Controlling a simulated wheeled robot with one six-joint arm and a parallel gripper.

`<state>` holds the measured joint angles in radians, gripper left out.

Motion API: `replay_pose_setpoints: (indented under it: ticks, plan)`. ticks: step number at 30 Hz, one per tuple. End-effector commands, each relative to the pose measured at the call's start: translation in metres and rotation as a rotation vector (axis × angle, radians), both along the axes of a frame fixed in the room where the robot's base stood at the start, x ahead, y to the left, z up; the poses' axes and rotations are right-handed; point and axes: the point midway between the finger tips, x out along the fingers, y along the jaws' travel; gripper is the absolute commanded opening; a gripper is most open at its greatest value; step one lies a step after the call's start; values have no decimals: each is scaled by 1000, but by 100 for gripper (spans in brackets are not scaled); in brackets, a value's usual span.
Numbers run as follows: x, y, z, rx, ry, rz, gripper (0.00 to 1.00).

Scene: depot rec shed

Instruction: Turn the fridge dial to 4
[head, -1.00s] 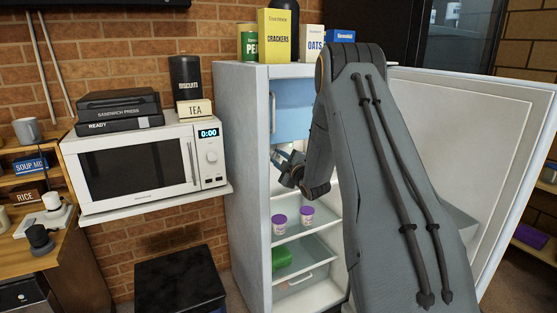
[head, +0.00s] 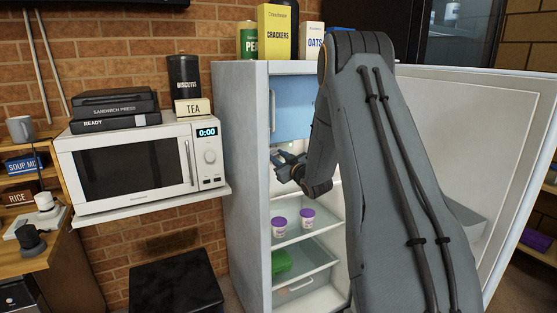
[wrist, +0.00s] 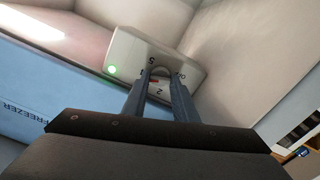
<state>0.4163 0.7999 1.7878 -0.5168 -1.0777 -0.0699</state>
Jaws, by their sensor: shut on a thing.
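The fridge (head: 245,190) stands open, its door (head: 470,130) swung out to the right. In the wrist view, a pale control box (wrist: 125,48) with a lit green spot is fixed inside the fridge. Its round dial (wrist: 161,71) sits between the fingertips of my gripper (wrist: 160,78), which is shut on it. Printed marks show around the dial, including a 5 and a 2. The fingers hide part of the scale, so I cannot tell the setting. In the head view my gripper (head: 284,160) is inside the fridge, below the blue freezer flap (head: 292,108).
Two purple-lidded tubs (head: 307,218) stand on a fridge shelf, with a green item (head: 281,262) below. A crackers box (head: 277,32) and other groceries stand on top. The microwave (head: 140,165) is on a shelf at left. The fridge's side wall is close to my gripper.

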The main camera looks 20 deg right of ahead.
Motion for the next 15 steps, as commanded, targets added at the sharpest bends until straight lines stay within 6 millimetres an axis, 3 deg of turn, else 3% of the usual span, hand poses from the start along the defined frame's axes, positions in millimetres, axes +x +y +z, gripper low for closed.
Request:
replay_pose_setpoints:
  ticks: [15]
  plan:
    - [0, -1, 0, 73, 3, 0, 3]
